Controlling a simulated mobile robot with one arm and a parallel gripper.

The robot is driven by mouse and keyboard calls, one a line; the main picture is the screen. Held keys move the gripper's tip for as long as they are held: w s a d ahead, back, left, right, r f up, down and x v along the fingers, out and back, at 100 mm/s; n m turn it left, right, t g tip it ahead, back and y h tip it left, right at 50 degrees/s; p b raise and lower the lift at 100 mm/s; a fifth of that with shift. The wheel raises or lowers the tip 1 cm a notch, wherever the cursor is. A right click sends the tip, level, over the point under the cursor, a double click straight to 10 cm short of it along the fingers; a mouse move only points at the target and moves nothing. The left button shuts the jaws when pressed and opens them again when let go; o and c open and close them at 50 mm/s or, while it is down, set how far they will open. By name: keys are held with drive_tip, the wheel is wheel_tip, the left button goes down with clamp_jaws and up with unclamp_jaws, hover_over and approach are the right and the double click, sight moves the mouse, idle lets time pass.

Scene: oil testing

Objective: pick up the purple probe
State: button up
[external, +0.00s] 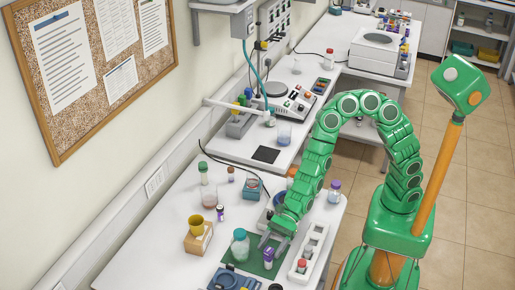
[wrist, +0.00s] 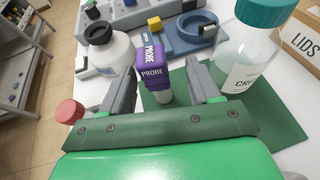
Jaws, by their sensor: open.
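The purple probe (wrist: 152,68) stands upright between the two fingers of my gripper (wrist: 165,95) in the wrist view. It has a purple block top marked PROBE and a pale lower body. In the external view the probe (external: 268,255) stands by the green mat, just below my gripper (external: 270,241). My gripper is open, with one finger on each side of the probe. I see gaps between the fingers and the probe's top. The probe's foot is partly hidden by the gripper.
A clear bottle with a teal cap (wrist: 247,55) stands close to the right finger. A white bottle with a black cap (wrist: 105,50) and a red-capped item (wrist: 69,111) are to the left. A blue device (wrist: 185,35) lies behind. A LIDS box (wrist: 302,38) is at right.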

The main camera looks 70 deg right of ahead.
sight(266, 258)
drive_tip(key=x, duration=0.3)
drive_tip(key=shift+s, duration=0.3)
drive_tip(key=shift+x, duration=0.95)
drive_tip(key=c, duration=1.1)
